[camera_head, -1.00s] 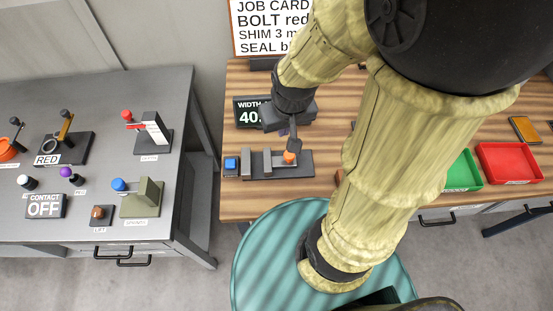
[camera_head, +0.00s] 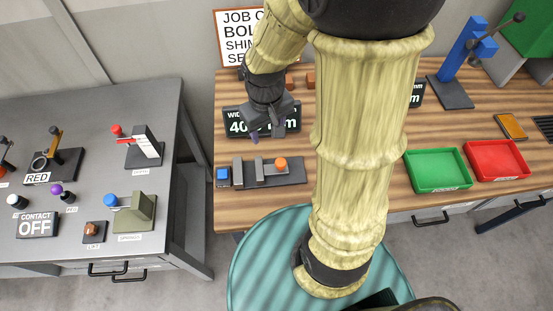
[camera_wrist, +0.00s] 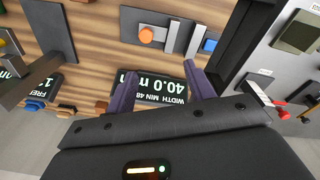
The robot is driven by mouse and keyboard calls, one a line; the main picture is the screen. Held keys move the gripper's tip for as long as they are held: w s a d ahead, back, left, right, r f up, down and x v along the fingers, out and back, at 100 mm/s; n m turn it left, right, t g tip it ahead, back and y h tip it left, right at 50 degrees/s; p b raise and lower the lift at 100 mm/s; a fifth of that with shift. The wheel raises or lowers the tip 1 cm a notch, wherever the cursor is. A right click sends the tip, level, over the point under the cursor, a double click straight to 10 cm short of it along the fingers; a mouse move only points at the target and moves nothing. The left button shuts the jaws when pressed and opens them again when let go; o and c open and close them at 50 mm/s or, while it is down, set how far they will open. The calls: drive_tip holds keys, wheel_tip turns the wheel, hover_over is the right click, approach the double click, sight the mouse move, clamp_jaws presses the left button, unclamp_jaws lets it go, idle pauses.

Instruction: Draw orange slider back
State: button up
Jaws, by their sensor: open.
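The orange slider (camera_head: 281,164) is a small knob on a dark grey fixture (camera_head: 290,178) on the wooden table, near its front left. Two grey upright plates stand on the fixture to the slider's left, with a blue block (camera_head: 223,174) at its left end. The slider also shows in the wrist view (camera_wrist: 146,35). My gripper (camera_head: 264,130) is open and empty, behind the fixture and apart from the slider. It is in front of a width display reading 40.0 mm (camera_wrist: 150,91). Both dark fingers (camera_wrist: 160,85) show in the wrist view.
The wooden table holds a green tray (camera_head: 409,180) and a red tray (camera_head: 473,171) on the right, and a blue press-like stand (camera_head: 455,52) behind them. A grey table (camera_head: 90,180) with several levers and knobs stands at the left. My arm hides the table's middle.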

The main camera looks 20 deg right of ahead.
sight(280, 161)
drive_tip(key=w+f+n+g+h+p, duration=0.1)
drive_tip(key=w+f+n+g, duration=0.2)
drive_tip(key=w, duration=0.5)
drive_tip(key=shift+d+f+n+g+h, duration=0.15)
drive_tip(key=shift+d+n+g+h, duration=0.2)
drive_tip(key=shift+n+g, duration=0.4)
drive_tip(key=p+x, duration=0.4)
drive_tip(key=x, duration=1.3)
drive_tip(key=shift+s+d+f, duration=0.1)
drive_tip(key=shift+s, duration=0.15)
clamp_jaws()
